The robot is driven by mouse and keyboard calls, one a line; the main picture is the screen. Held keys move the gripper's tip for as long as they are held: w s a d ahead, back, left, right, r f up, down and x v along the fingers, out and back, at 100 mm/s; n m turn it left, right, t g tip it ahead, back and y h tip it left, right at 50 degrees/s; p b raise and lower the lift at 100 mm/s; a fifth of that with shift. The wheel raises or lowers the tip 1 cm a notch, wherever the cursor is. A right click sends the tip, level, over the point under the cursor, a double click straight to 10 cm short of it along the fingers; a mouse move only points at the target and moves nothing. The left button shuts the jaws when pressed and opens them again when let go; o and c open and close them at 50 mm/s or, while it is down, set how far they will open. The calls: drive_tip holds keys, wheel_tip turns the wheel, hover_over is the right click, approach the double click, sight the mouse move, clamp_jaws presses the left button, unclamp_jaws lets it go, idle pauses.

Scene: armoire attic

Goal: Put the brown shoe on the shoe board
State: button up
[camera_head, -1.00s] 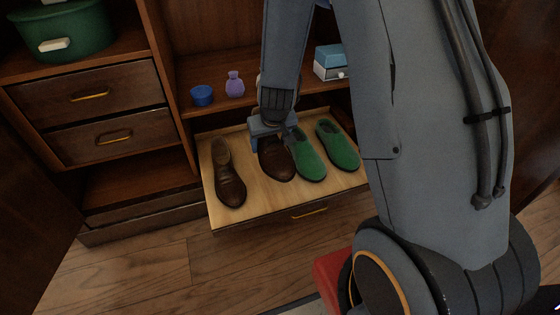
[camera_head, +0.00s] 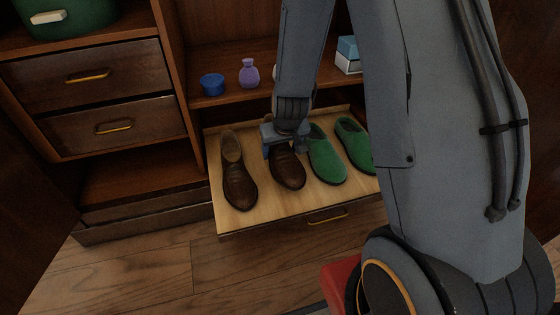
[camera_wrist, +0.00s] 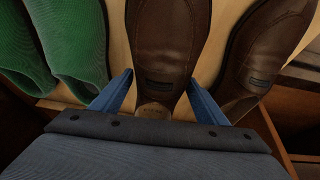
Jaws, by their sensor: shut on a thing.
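Two brown shoes stand on the light wood shoe board (camera_head: 247,219), a pulled-out shelf of the armoire. My gripper (camera_head: 286,143) is shut on the right one of these in the head view, a brown shoe (camera_head: 288,172), at its heel end. In the wrist view the blue fingers are on both sides of this brown shoe (camera_wrist: 168,45). The shoe is at board level beside the green shoes; I cannot tell whether it fully rests there. The other brown shoe (camera_head: 238,178) is to its left, apart from my gripper. My gripper hides the held shoe's heel.
A pair of green shoes (camera_head: 326,160) stands on the board's right side. A blue bowl (camera_head: 212,85), a purple vase (camera_head: 249,74) and a blue-and-white box (camera_head: 349,56) are on the shelf above. Drawers (camera_head: 88,78) are at left. A red object (camera_head: 341,284) is on the floor.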

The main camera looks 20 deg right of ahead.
drive_tip(key=shift+f+b, duration=1.25)
drive_tip(key=shift+f, duration=0.6)
drive_tip(key=o, duration=1.5)
drive_tip(key=shift+f, duration=0.1)
drive_tip(key=shift+c, duration=0.2)
